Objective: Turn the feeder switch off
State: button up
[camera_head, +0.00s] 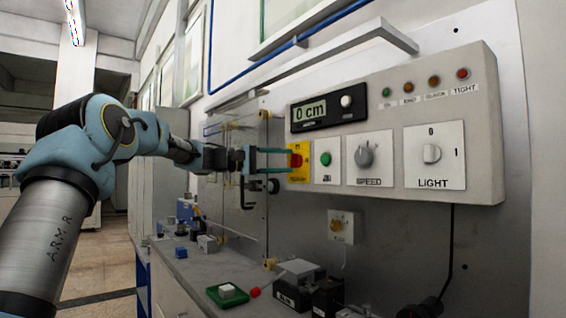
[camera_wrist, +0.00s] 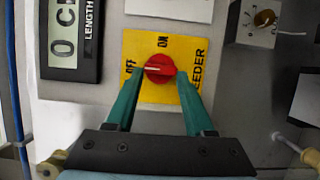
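The feeder switch is a round red knob (camera_wrist: 159,69) on a yellow plate (camera_wrist: 133,46) marked OFF, ON and FEEDER. In the wrist view its white mark points left, toward the word OFF. The knob (camera_head: 295,161) also shows at the left end of the control panel in the head view. My gripper (camera_wrist: 160,74) has its two green fingers on either side of the knob, one above and one below it in the head view (camera_head: 284,161). The fingertips are right at the knob's edges; whether they press on it cannot be told.
The grey panel (camera_head: 489,130) also carries a green button (camera_head: 325,159), a SPEED dial (camera_head: 364,156), a LIGHT switch (camera_head: 431,153) and a length display (camera_head: 310,113).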

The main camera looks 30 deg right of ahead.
jog(key=o, duration=0.4)
jog(key=a+b, duration=0.1)
jog(key=a, duration=0.2)
jog(key=w+a, duration=0.1)
jog(key=a, duration=0.3)
jog(key=w+a+b, duration=0.1)
jog(key=a, duration=0.2)
jog(key=shift+a+f+b, duration=0.1)
jog(key=shift+a+b, duration=0.2)
jog(key=shift+b, duration=0.05)
jog(key=shift+w, duration=0.1)
